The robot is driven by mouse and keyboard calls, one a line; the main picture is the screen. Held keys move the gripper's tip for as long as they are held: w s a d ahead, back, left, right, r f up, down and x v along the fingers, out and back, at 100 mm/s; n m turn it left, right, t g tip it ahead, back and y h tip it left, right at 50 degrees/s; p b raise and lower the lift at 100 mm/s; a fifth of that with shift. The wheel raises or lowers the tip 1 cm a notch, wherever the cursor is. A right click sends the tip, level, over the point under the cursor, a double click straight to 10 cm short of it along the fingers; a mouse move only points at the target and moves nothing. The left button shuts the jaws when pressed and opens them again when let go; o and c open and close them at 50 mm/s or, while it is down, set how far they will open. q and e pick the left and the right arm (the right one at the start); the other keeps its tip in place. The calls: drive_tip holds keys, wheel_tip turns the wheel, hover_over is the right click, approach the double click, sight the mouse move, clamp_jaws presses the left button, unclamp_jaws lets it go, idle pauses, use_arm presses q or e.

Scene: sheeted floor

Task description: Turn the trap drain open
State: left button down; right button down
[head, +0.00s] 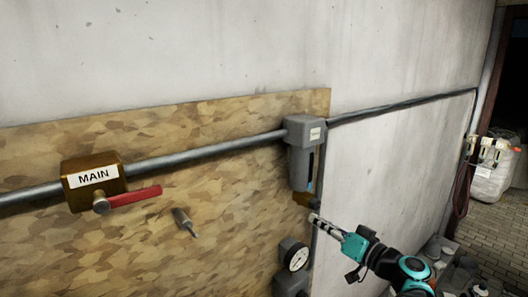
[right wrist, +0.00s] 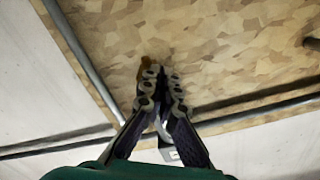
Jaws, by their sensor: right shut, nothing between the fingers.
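The trap is a grey housing (head: 303,150) with a dark and blue strip, fixed in the pipe at the right edge of the wooden board. A small brass drain piece (head: 304,199) sits at its lower end. My right gripper (head: 314,218) is shut and empty, its fingertips just below and right of the brass piece in the head view. In the right wrist view, the fingers (right wrist: 161,72) point at the board, and a brownish bit (right wrist: 146,63) shows beside the tips. Whether they touch it I cannot tell. My left gripper is not in view.
A brass valve box (head: 93,181) marked MAIN has a red lever (head: 135,196). A grey peg (head: 185,222) sticks out of the board. The pipe (head: 210,151) crosses the wall. Clutter stands at the far right.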

drive_tip(key=v, duration=0.5)
drive_tip(key=shift+f, duration=0.1)
drive_tip(key=s+a+f+g+h+b, duration=0.1)
drive_tip(key=s+a+f+g+b, duration=0.15)
drive_tip(key=f+b, duration=0.45)
drive_tip(key=s+a+f+g+h+b, duration=0.1)
drive_tip(key=s+a+f+b, duration=0.2)
drive_tip(key=f, duration=0.8)
drive_tip(key=s+a+f+g+h+b, duration=0.15)
drive_tip(key=s+f+b, duration=0.3)
drive_tip(key=f, duration=0.45)
drive_tip(key=s+d+f+h+b, duration=0.2)
drive_tip(key=s+f+b, duration=0.2)
drive_tip(key=f, duration=0.5)
drive_tip(key=s+d+f+m+g+h+b, duration=0.1)
drive_tip(key=s+d+f+h+b, duration=0.2)
drive_tip(key=f+b, duration=0.4)
drive_tip(key=s+d+f+g+h+b, duration=0.1)
drive_tip(key=s+f+b, duration=0.3)
drive_tip(key=f, duration=0.6)
drive_tip(key=shift+s+d+f+m+h+b, duration=0.35)
drive_tip(key=shift+d+h+b, duration=0.35)
drive_tip(key=shift+b, duration=0.5)
